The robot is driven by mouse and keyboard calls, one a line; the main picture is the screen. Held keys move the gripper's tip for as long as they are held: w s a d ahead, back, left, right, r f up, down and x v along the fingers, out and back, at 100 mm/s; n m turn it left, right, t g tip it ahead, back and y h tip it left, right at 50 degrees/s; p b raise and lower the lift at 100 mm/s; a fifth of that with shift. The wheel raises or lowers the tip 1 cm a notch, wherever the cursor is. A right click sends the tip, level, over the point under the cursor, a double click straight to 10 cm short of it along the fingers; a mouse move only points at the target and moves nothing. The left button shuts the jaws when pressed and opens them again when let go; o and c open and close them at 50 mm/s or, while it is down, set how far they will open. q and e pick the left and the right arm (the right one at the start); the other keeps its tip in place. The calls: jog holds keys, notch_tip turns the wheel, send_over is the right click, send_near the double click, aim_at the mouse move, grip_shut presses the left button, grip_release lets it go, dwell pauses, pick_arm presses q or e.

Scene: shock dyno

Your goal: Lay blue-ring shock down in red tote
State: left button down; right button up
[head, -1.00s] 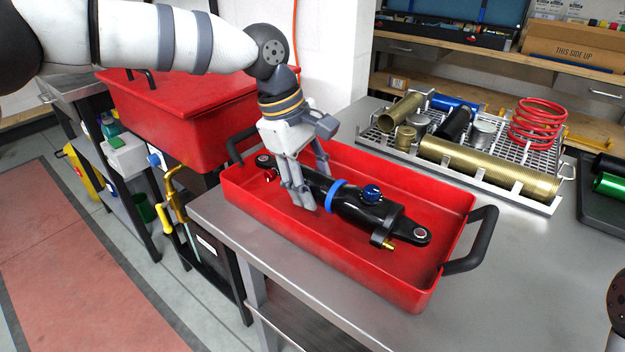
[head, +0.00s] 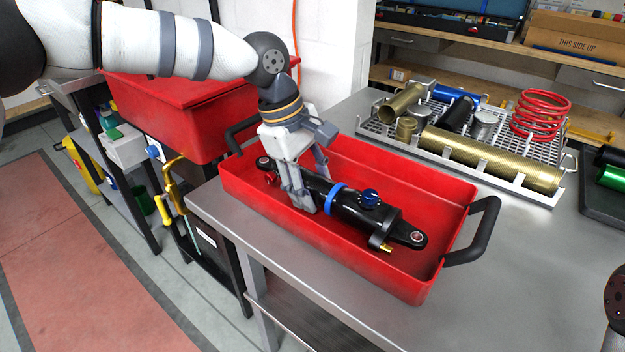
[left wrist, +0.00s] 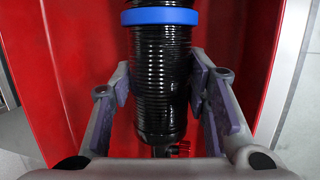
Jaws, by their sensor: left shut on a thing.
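The blue-ring shock (head: 372,216), black with a blue ring, a blue knob and a brass fitting, lies roughly level, lengthwise inside the red tote (head: 446,180). My left gripper (head: 310,190) reaches down from above and is shut on its body, left of the blue ring. In the left wrist view, the finger pads flank the ribbed black body of the shock (left wrist: 160,75), below the blue ring, with red tote walls on both sides. Whether the shock touches the tote floor is hard to tell. My right gripper is not in view.
The tote stands on a grey metal bench (head: 540,260). Behind it, a white rack (head: 385,140) holds brass tubes, a red spring (head: 540,115) and other parts. A lidded red bin (head: 190,110) is at the left. A black tote handle (head: 478,240) sticks out right.

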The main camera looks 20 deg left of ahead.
pick_arm(q)
jog(key=shift+r, duration=0.15)
jog(key=c, duration=0.8)
grip_release()
jog(key=v, duration=1.2)
